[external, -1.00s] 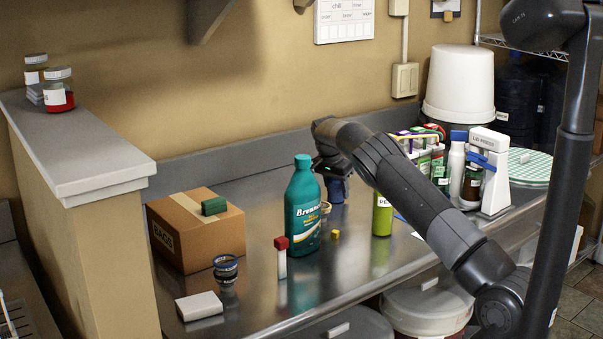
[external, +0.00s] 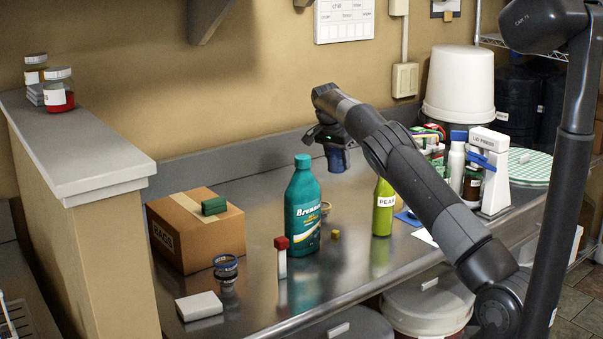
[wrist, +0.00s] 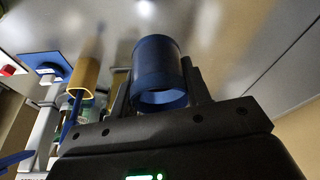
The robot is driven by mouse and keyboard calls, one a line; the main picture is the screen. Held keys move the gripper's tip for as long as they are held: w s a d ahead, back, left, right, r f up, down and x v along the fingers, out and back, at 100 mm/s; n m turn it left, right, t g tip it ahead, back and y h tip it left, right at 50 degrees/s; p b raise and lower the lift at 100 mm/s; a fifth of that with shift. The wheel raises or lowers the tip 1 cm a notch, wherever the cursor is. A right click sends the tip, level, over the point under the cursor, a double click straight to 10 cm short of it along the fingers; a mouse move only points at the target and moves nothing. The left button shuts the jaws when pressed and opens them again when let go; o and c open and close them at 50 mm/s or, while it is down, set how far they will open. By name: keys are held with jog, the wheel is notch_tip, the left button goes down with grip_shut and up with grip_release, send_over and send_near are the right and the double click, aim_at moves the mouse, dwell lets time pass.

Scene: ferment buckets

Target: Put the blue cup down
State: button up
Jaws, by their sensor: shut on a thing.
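The blue cup (external: 338,161) is between the fingers of my gripper (external: 333,148), near the back of the metal counter (external: 265,178). It hangs above the counter and is apart from it. In the wrist view the blue cup (wrist: 158,62) fills the space between the two dark fingers of my gripper (wrist: 158,88), which are shut on its sides. Its near end looks open, with the rim towards the camera. My gripper hides part of the cup in the external view.
A teal bottle (external: 303,212) stands in front, left of the cup. A green-yellow bottle (external: 383,212) stands to the right, and a cardboard box (external: 190,240) to the left. The counter's back strip left of the cup is clear.

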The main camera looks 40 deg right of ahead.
jog(key=shift+a+r, duration=0.1)
jog(key=shift+r, duration=0.3)
jog(key=s+a+r+n+t+y, duration=0.1)
jog(key=s+a+r+n, duration=0.25)
jog(key=a, duration=0.65)
jog(key=s+a+r+n+t, duration=0.1)
jog(key=s+a+r+n, duration=0.25)
jog(key=a, duration=0.75)
jog(key=s+a+r+n+y, duration=0.1)
jog(key=s+a+r+n, duration=0.2)
jog(key=a, duration=0.7)
jog(key=s+a+f+n+y, duration=0.1)
jog(key=s+a+f+n, duration=0.2)
jog(key=s, duration=0.5)
jog(key=s+a+f+n+y, duration=0.1)
jog(key=s+a+f+n, duration=0.25)
jog(key=s, duration=0.35)
jog(key=s+a+f+n, duration=0.2)
jog(key=s+a+n, duration=0.15)
jog(key=s, duration=0.45)
jog(key=a+f, duration=0.2)
jog(key=a, duration=0.1)
jog(key=a+f, duration=0.3)
jog(key=a, duration=0.1)
jog(key=a+f, duration=0.2)
jog(key=a, duration=0.2)
jog(key=shift+s+a+f, duration=0.15)
jog(key=shift+s+a, duration=0.1)
jog(key=shift+s, duration=0.05)
jog(key=shift+f, duration=2.05)
